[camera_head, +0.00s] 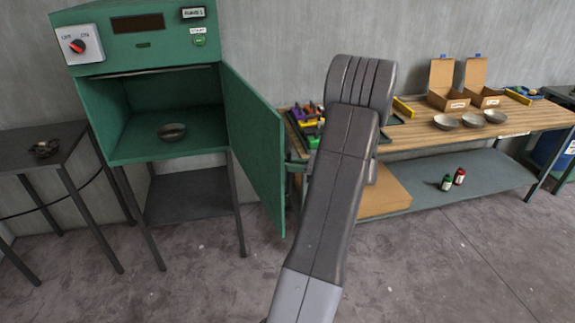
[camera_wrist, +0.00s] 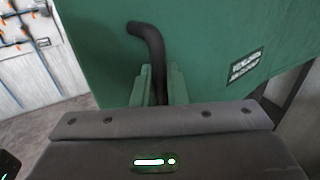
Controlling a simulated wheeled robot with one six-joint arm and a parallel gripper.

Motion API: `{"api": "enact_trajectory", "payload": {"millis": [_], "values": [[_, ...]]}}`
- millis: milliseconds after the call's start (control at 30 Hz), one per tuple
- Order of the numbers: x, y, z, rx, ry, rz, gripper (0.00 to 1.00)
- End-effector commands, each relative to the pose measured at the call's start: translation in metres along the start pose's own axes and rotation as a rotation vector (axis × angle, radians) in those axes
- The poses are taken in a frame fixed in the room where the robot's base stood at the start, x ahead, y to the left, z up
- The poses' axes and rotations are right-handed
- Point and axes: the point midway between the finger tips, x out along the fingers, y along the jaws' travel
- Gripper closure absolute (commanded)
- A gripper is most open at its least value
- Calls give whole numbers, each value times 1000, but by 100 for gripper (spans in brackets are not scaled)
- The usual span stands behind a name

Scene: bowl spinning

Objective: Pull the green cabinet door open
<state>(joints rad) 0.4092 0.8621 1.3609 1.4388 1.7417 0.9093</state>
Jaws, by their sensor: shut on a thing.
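The green cabinet (camera_head: 140,55) stands on legs at the left of the head view. Its green door (camera_head: 255,145) stands wide open, swung out to the right, and the inside shows. A metal bowl (camera_head: 172,131) sits on the cabinet floor. In the wrist view, the door (camera_wrist: 220,45) fills most of the upper part, with a dark curved handle (camera_wrist: 148,36) on it. My gripper (camera_wrist: 159,82) has its green fingers shut on the handle's lower part. In the head view, my arm hides much of the gripper, to the right of the door.
A wooden workbench (camera_head: 425,134) behind my arm holds bowls (camera_head: 446,121), open cardboard boxes (camera_head: 449,85) and coloured items. A dark table (camera_head: 30,145) is at the far left. The floor (camera_head: 420,270) in front is clear.

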Motion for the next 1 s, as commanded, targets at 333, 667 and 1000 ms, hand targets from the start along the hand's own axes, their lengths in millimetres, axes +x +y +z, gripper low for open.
{"api": "enact_trajectory", "payload": {"millis": [333,667,1000], "values": [[0,-1,1,0,-1,0,100],[0,0,0,-1,0,0,71],[-40,-1,-2,-3,1,-5,71]]}}
